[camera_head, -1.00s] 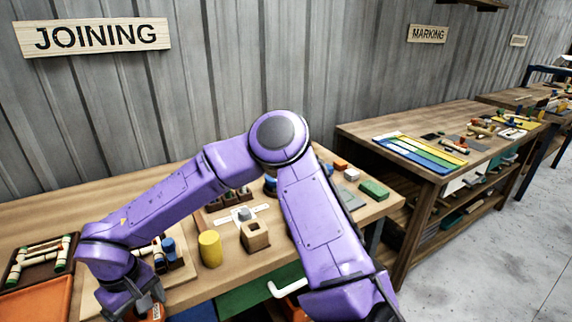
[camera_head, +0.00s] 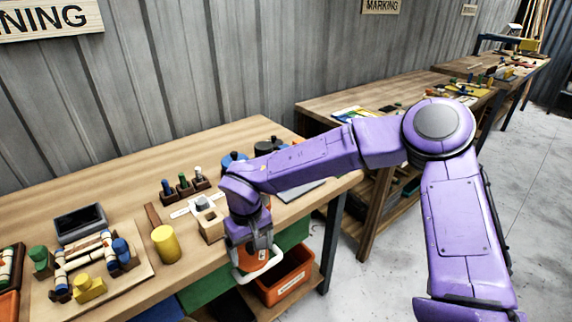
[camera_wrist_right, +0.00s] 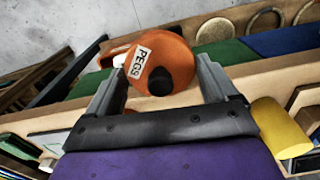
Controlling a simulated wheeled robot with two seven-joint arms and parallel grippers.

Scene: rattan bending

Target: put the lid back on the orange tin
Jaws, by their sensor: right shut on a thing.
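The orange tin (camera_wrist_right: 160,62), rounded and with a white PEGS label, sits between the two fingers of my right gripper (camera_wrist_right: 158,70) in the right wrist view. A black round spot shows on its near side; I cannot tell whether it is a knob or an opening. In the head view my right gripper (camera_head: 250,246) points down at the bench's front edge, shut on the orange tin (camera_head: 248,262), partly hidden behind a white handle. I cannot make out a separate lid. My left gripper is not in view.
A yellow cylinder (camera_head: 165,244) and a wooden block (camera_head: 211,226) stand left of the gripper. An orange bin (camera_head: 285,280) sits low under the bench. The back left of the bench top is clear.

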